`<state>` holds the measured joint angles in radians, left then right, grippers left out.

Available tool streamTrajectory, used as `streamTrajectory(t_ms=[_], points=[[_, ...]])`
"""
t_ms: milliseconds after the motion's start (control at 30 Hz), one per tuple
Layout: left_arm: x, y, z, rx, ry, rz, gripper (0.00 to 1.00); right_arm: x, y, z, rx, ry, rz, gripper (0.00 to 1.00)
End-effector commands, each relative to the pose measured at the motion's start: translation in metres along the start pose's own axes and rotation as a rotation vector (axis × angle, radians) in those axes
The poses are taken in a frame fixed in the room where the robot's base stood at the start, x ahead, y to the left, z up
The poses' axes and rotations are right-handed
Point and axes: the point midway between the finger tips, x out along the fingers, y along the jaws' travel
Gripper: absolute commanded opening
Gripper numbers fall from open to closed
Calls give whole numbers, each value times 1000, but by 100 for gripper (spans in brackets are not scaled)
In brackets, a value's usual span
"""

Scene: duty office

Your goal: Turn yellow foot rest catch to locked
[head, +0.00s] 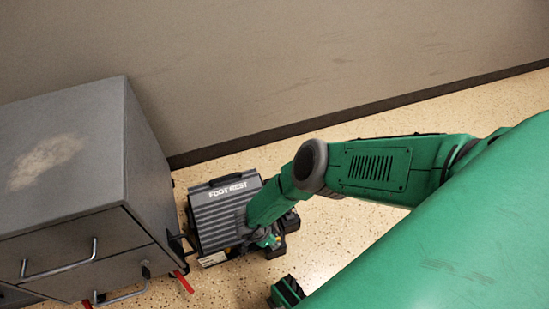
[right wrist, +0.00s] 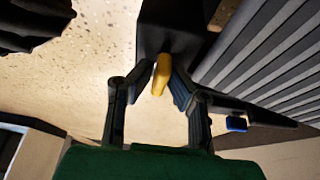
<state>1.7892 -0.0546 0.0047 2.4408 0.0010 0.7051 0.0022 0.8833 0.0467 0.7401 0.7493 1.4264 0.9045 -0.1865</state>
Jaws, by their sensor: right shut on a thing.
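The foot rest (head: 222,208) is a dark grey ribbed unit with white lettering, on the floor beside the cabinet. Its ribbed face also shows at the right of the right wrist view (right wrist: 262,58). The yellow catch (right wrist: 161,75) is a small tab on a dark housing. My right gripper (right wrist: 163,82) is shut on the yellow catch, one finger on each side. In the head view, my right gripper (head: 264,238) is at the foot rest's right side, and my arm partly hides that side.
A grey metal cabinet (head: 62,150) with drawer handles stands close at the left. A red lever (head: 184,283) sticks out low beside it. A small blue part (right wrist: 236,124) sits near the ribbed face. The wall (head: 300,70) is behind; speckled floor (head: 340,225) is clear to the right.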

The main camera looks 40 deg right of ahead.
Motion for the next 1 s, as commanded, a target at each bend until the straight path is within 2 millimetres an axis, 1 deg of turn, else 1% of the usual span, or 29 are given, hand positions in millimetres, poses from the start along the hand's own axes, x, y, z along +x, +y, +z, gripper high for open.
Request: streamTrajectory(t_ms=[300, 333, 367, 400, 767, 867, 1000], points=[[0, 0, 0, 0, 0, 0, 34, 0, -1, 1, 1, -5, -3, 0], [0, 0, 0, 0, 0, 0, 34, 0, -1, 2, 1, -5, -3, 18], [0, 0, 0, 0, 0, 0, 34, 0, -1, 1, 1, -5, -3, 29], [0, 0, 0, 0, 0, 0, 34, 0, -1, 1, 1, -4, -2, 34], [0, 0, 1, 0, 2, 0, 34, -2, -1, 0, 0, -2, -2, 34], [-1, 0, 1, 0, 2, 0, 34, -10, -2, 1, -2, -2, -2, 34], [-1, 0, 1, 0, 3, 0, 34, -30, -2, 0, -3, -3, -3, 34]])
